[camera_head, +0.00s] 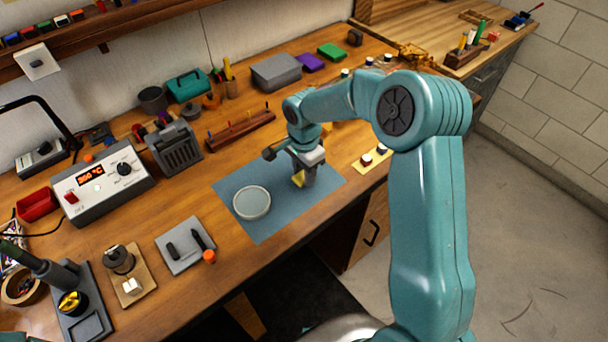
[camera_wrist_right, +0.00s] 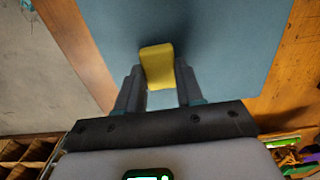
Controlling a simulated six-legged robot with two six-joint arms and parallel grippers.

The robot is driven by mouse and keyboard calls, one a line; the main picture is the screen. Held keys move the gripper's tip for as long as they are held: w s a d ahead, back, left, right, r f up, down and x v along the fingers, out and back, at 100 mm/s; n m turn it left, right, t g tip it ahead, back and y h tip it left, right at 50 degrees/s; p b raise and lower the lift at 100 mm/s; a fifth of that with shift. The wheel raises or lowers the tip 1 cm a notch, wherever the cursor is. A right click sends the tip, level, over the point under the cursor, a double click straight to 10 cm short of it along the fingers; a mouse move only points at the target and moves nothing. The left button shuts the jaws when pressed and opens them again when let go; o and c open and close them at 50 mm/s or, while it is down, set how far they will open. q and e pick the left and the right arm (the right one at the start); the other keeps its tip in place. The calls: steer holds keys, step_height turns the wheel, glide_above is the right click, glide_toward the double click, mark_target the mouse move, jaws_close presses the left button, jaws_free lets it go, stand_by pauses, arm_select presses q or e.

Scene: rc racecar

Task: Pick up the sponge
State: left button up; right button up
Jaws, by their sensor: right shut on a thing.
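The yellow sponge (camera_head: 298,179) is over the blue-grey mat (camera_head: 229,190) on the workbench, to the right of a round pale dish. My right gripper (camera_head: 304,182) reaches down over the mat and is shut on the sponge. In the right wrist view the sponge (camera_wrist_right: 157,66) sits between the two fingertips of my right gripper (camera_wrist_right: 159,84), with the blue mat (camera_wrist_right: 225,50) behind it. I cannot tell whether the sponge touches the mat. My left gripper is not clearly visible.
The round dish (camera_head: 252,202) lies on the mat close to the sponge. A grey tray with tools (camera_head: 185,246) and a soldering station (camera_head: 102,180) are to the left. The bench's front edge is near.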

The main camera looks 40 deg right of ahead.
arm_select(q)
steer(key=shift+f+b, duration=0.55)
steer(key=shift+f, duration=0.05)
arm_select(e)
step_height(320, 180, up, 19)
steer(key=shift+f, duration=0.15)
steer(key=shift+o, duration=0.3)
